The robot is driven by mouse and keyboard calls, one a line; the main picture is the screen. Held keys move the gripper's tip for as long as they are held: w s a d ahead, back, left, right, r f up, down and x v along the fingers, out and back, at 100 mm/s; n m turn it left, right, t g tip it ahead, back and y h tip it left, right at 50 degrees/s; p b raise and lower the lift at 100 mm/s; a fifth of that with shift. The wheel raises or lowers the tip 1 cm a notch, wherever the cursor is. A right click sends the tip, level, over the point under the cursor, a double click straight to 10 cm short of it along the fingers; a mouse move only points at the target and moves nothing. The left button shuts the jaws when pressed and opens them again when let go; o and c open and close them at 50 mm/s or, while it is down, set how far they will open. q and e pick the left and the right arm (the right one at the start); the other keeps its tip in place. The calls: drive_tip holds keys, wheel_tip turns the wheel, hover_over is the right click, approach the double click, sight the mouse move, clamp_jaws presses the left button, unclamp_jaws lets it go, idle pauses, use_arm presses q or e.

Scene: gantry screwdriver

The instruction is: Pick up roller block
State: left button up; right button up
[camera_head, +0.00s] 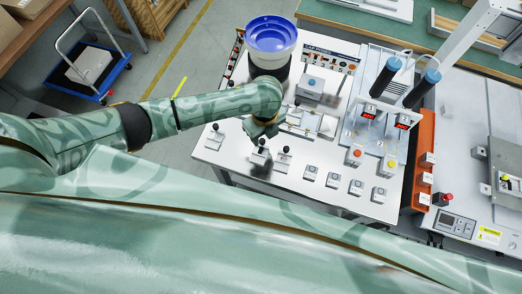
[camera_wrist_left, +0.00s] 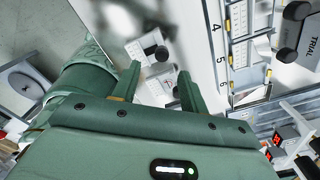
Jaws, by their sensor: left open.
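Small pale blocks topped with black knobs stand near the white table's left front side. One block (camera_head: 215,139) stands apart to the left, and two more, a middle block (camera_head: 259,157) and a right block (camera_head: 282,161), stand close together just below my left gripper (camera_head: 262,133). I cannot tell for sure which one is the roller block. In the left wrist view my left gripper (camera_wrist_left: 158,84) is open, its fingers apart. A knobbed block (camera_wrist_left: 147,48) shows beyond the fingertips, and another pale block (camera_wrist_left: 160,88) shows between the fingers. Neither is gripped. My right gripper is not in view.
A blue bowl feeder (camera_head: 270,36) stands behind my left wrist. Several grey blocks line the front right, one at the row's left end (camera_head: 310,173). Red (camera_head: 355,154) and yellow (camera_head: 389,163) button boxes and two hanging screwdrivers (camera_head: 386,76) stand to the right.

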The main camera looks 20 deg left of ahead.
sight(263, 141)
use_arm(q)
drive_tip(key=shift+f, duration=0.4)
drive_tip(key=shift+f+b, duration=0.3)
drive_tip(key=shift+f, duration=0.05)
drive_tip(key=f, duration=0.1)
drive_tip(key=f+b, duration=0.1)
drive_tip(key=f, duration=0.1)
drive_tip(key=f+b, duration=0.1)
drive_tip(key=shift+w+a+f, duration=0.2)
drive_tip(key=shift+w, duration=0.05)
clamp_jaws()
